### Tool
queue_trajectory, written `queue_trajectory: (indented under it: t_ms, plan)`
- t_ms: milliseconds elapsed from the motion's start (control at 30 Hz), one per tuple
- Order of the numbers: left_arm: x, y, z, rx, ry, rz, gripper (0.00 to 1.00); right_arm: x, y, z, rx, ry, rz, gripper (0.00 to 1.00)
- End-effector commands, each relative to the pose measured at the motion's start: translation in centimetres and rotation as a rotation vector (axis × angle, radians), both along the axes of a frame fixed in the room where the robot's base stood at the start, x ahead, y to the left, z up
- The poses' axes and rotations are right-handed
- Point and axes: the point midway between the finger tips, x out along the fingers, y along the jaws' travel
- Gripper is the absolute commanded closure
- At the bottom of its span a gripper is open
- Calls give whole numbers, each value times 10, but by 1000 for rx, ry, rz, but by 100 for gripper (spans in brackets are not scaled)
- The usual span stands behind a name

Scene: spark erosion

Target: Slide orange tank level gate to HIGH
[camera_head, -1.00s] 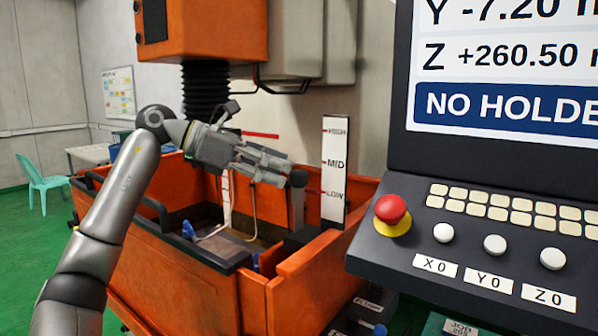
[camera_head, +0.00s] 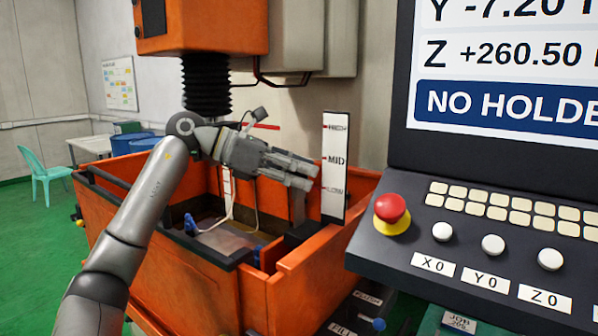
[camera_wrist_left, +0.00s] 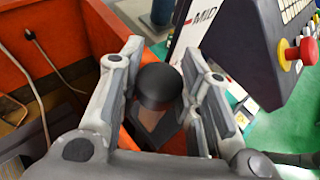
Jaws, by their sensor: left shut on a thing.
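The orange tank (camera_head: 310,266) stands in the middle of the head view. A white level scale (camera_head: 335,180) marked HIGH, MID and LOW stands upright at its right inner corner. The level gate's dark post (camera_head: 297,207) rises beside the scale. Its round black knob (camera_wrist_left: 158,87) shows between the fingers in the left wrist view. My left gripper (camera_head: 312,175) is shut on the knob, with its fingers at a height between MID and LOW on the scale. In the head view the fingers hide the knob. My right gripper is not in view.
A control console (camera_head: 470,235) with a screen and a red emergency button (camera_head: 391,209) fills the right side. The orange machine head with black bellows (camera_head: 206,86) hangs above the tank. A hose (camera_head: 240,212) and blue fittings are inside the tank.

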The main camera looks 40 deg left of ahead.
Motion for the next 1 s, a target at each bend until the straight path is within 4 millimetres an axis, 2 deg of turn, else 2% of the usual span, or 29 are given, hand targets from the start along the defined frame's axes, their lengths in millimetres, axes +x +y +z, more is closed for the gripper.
queue_trajectory:
  t_ms: [33,100,333,1000]
  plan:
    - [0,0,0,0,-1,1,92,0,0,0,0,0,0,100]
    - [0,0,1,0,-1,1,100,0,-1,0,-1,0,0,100]
    - [0,1,8,1,-2,1,100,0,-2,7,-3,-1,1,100]
    - [0,1,113,1,-6,3,100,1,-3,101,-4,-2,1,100]
